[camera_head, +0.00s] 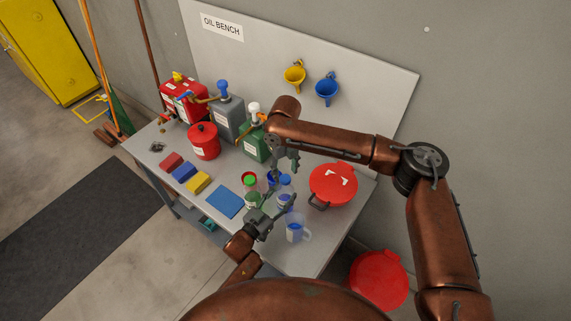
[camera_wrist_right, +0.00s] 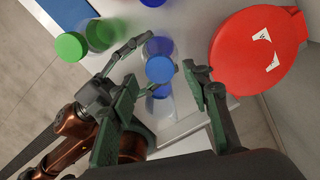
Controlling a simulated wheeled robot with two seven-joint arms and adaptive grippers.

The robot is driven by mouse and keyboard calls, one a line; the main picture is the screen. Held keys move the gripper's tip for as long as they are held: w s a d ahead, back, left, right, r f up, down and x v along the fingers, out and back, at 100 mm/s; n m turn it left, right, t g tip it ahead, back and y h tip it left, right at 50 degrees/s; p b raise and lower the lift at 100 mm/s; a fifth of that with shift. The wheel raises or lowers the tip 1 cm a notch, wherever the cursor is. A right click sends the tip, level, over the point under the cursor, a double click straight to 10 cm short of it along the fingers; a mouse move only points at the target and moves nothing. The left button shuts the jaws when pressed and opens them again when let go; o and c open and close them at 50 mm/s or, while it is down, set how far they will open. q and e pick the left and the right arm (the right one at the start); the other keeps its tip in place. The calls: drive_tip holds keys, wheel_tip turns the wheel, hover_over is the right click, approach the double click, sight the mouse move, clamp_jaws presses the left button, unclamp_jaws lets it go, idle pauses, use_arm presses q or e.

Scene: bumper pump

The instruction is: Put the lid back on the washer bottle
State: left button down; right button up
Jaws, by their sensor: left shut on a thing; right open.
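A clear bottle (camera_head: 283,201) with blue contents and a blue lid (camera_head: 285,180) stands at the bench's front edge. I take it for the washer bottle. The lid appears over its mouth, but I cannot tell whether it is seated. My left gripper (camera_head: 279,201) is shut around the bottle's body, partly hiding it. My right gripper (camera_head: 286,168) is open just above the lid. In the right wrist view the blue lid (camera_wrist_right: 159,69) lies between the open fingers of the right gripper (camera_wrist_right: 163,76), with no visible contact.
A blue mat (camera_head: 224,202) and several coloured blocks lie farther left. Jerrycans stand behind.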

sight(285, 178)
drive_tip(key=shift+f, duration=1.6)
drive_tip(key=shift+c, duration=0.4)
